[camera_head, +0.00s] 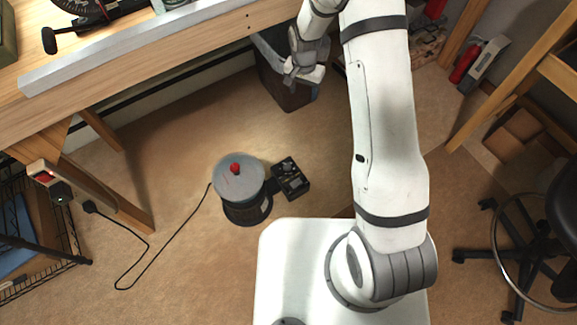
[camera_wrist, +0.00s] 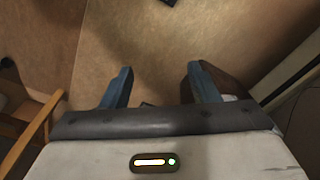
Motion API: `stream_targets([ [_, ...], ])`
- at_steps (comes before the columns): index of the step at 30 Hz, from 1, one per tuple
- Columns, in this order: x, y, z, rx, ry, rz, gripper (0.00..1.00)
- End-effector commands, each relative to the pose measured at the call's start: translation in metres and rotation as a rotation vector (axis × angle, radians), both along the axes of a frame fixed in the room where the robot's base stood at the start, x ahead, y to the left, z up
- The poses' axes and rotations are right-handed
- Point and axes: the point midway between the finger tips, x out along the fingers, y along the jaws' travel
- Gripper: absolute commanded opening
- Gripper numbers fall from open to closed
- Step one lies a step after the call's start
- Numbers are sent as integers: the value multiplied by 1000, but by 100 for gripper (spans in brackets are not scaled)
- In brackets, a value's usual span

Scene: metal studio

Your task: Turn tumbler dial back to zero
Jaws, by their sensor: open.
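The tumbler (camera_head: 240,184), a grey-lidded drum with a red knob on top and a dark base, stands on the floor left of my base. A small black box (camera_head: 289,180) with what looks like a dial stands touching or just right of it; the dial's setting is too small to read. My gripper (camera_head: 303,76) is up near the workbench edge, well away from both. In the wrist view my gripper (camera_wrist: 160,69) shows two blue fingers spread apart with nothing held. The tumbler cannot be made out there.
A wooden workbench (camera_head: 140,55) runs across the upper left, with a dark bin (camera_head: 288,92) below it. A black cord (camera_head: 165,247) lies on the floor near a red-switched socket strip (camera_head: 45,177). A stool (camera_head: 530,245) stands right. Floor around the tumbler's front is clear.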

Motion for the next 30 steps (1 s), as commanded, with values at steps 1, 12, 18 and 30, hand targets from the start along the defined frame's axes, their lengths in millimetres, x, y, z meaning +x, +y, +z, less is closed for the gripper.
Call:
stream_targets([
  [1,3,9,-53,-4,18,-16,55],
  [12,-9,51,-304,-17,66,-151,55],
  [18,-23,58,-366,-22,77,-187,55],
  [30,-28,56,-425,-23,78,-196,55],
])
